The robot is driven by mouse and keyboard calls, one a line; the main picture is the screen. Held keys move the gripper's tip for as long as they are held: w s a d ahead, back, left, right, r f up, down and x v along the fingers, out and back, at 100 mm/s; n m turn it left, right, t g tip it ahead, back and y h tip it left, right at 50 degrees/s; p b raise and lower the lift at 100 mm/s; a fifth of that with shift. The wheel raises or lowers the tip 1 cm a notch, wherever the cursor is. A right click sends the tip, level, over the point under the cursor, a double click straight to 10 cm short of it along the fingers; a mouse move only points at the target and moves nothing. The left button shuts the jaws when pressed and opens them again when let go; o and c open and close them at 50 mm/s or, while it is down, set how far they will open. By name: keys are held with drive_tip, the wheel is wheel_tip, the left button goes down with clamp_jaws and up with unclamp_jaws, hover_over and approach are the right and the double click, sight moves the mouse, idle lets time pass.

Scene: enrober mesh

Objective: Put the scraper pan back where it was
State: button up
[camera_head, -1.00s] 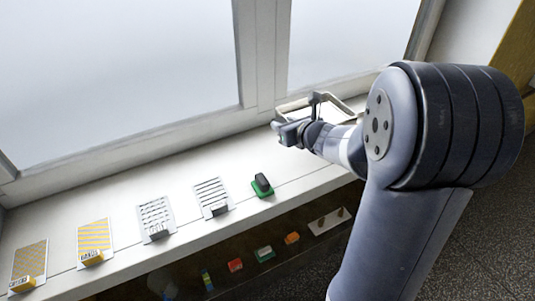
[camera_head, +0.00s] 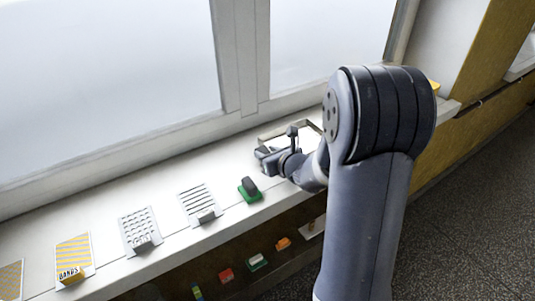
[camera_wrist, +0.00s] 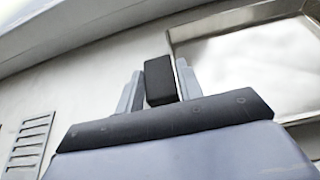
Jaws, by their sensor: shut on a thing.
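The scraper pan (camera_head: 304,131) is a shallow, light metal tray with a raised rim, at the right part of the white sill. My gripper (camera_head: 265,157) is at its near left side. In the wrist view the pan (camera_wrist: 250,65) fills the upper right. There my gripper (camera_wrist: 158,82) is shut on a black block between its two fingers, which looks like the pan's handle. The join between block and pan is not clear. My wrist and arm hide part of the pan in the head view. I cannot tell whether the pan touches the sill.
Left of the pan, a green-based item with a dark grip (camera_head: 249,188), a slotted plate (camera_head: 199,203), a perforated plate (camera_head: 139,230) and yellow-striped cards (camera_head: 73,258) line the sill (camera_head: 165,180). Small coloured items sit below. The window (camera_head: 100,80) stands behind.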

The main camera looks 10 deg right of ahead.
drive_tip(key=shift+f, duration=0.1)
drive_tip(key=o, duration=1.2)
